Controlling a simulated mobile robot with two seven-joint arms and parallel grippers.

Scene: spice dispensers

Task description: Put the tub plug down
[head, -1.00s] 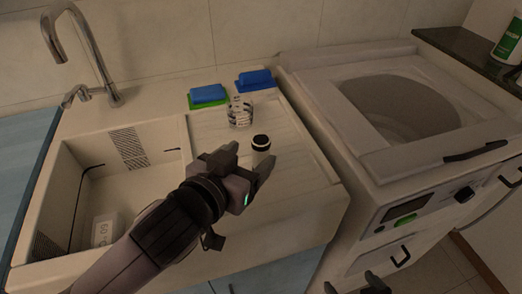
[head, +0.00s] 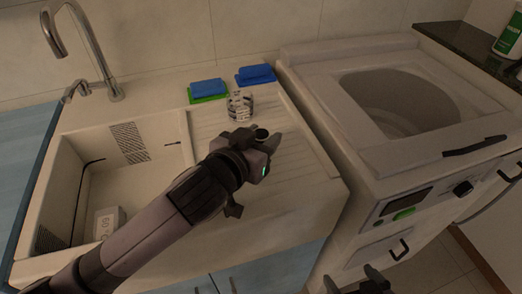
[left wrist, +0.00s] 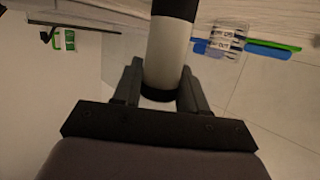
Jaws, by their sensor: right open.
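The tub plug appears as a white cylinder with black ends. In the head view only its dark top (head: 261,133) and a little of its side show between the fingers of my left gripper (head: 262,139). In the left wrist view the plug (left wrist: 168,52) runs upright between both fingers of the gripper (left wrist: 160,80), which close on its sides. It is over the ribbed drainboard (head: 293,160); whether its base touches is hidden. My right gripper (head: 360,283) is open and empty at the bottom edge of the head view.
A clear labelled glass (head: 240,106) stands just behind the plug. A blue-green sponge (head: 208,89) and a blue sponge (head: 256,75) lie further back. The sink basin (head: 150,190) is to the left, a top-loading washer (head: 320,80) to the right. The drainboard's front right is clear.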

